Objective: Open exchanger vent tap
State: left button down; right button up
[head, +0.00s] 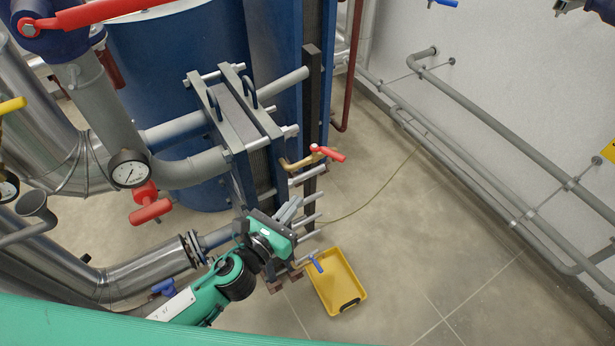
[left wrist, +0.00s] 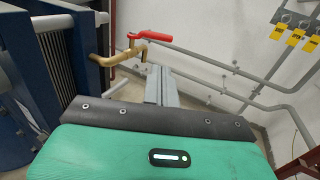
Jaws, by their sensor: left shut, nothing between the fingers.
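The plate exchanger (head: 237,112) stands in the middle of the head view, with grey end plates and long bolts. A brass tap with a red lever (head: 327,153) sticks out from its right side, near the upper part. In the left wrist view the red lever (left wrist: 150,37) sits on a bent brass pipe (left wrist: 118,56), above my fingertips. My left gripper (head: 291,208) is shut and empty, below and a little left of the tap in the head view, apart from it. Its closed fingers also show in the left wrist view (left wrist: 159,85). My right gripper is in neither view.
A lower tap with a blue lever (head: 316,265) sits above a yellow tray (head: 350,278) on the floor. Grey bolts (head: 308,197) project near my gripper. Pipes with a gauge (head: 129,169) and red valve (head: 150,205) fill the left.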

pick_arm(q)
jog(key=p, duration=0.4)
send_near(333, 158)
jog(key=x, duration=0.5)
jog(key=shift+r, duration=0.15)
jog(key=shift+x, duration=0.95)
